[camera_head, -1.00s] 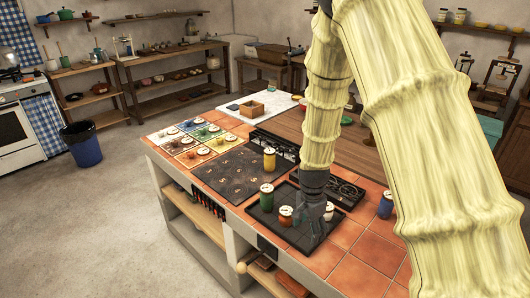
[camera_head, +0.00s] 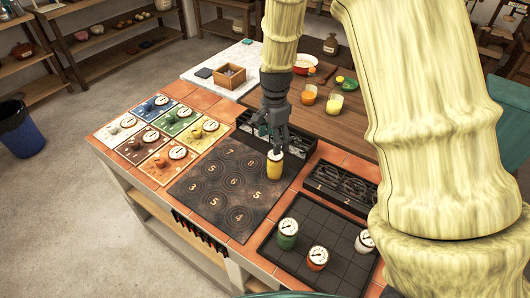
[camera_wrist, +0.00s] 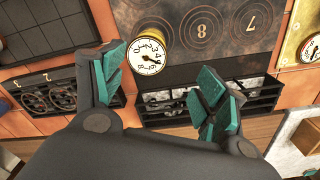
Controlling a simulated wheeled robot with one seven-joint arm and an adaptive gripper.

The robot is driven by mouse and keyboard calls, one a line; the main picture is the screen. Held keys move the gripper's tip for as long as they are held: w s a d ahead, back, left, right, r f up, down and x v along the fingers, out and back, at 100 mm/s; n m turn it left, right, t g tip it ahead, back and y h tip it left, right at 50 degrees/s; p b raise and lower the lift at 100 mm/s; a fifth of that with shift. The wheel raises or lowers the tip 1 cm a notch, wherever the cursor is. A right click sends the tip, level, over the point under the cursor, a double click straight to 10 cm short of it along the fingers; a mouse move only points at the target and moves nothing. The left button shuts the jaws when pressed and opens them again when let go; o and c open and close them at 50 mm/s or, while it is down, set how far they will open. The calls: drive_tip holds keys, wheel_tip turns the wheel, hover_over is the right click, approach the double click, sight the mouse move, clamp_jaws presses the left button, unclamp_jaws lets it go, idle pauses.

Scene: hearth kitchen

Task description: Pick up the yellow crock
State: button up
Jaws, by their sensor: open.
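The yellow crock (camera_head: 274,167), with a white dial lid, stands upright on the far right corner of the dark numbered hob mat (camera_head: 205,190). In the wrist view the crock's dial lid (camera_wrist: 148,57) shows above and between the fingers, with a sliver of yellow side. My gripper (camera_head: 277,135) is just above and behind the crock in the head view. In the wrist view its teal-padded fingers (camera_wrist: 160,85) are spread wide, with nothing between their tips. The crock looks apart from the fingers, though the exact gap is hard to tell.
A black rack (camera_head: 303,143) lies close behind the crock. A dark tray (camera_head: 325,262) holds green, orange and white crocks at the front right. Coloured tiles with dials (camera_head: 165,160) lie to the left. A wooden box (camera_head: 230,77) stands on a pale slab.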

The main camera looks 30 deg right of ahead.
sight(277, 157)
drive_tip(key=shift+s+f, duration=0.15)
drive_tip(key=shift+f, duration=0.15)
drive_tip(key=shift+s+f+p, duration=0.3)
drive_tip(key=shift+s+f, duration=0.3)
drive_tip(key=shift+s, duration=0.2)
drive_tip(key=shift+s+f+p, duration=0.25)
drive_tip(key=shift+s+f, duration=0.35)
drive_tip(key=shift+s, duration=0.15)
drive_tip(key=w+f, duration=0.2)
drive_tip(key=shift+w+a+f+p, duration=0.1)
drive_tip(key=shift+w+f+p, duration=0.15)
drive_tip(key=shift+f+p, duration=0.1)
drive_tip(key=shift+s+f+p, duration=0.45)
drive_tip(key=shift+f, duration=0.05)
drive_tip(key=shift+f+p, duration=0.45)
drive_tip(key=shift+f, duration=1.2)
drive_tip(key=shift+s+r, duration=0.2)
drive_tip(key=shift+w+f, duration=0.15)
drive_tip(key=c, duration=1.4)
drive_tip(key=shift+c, duration=0.5)
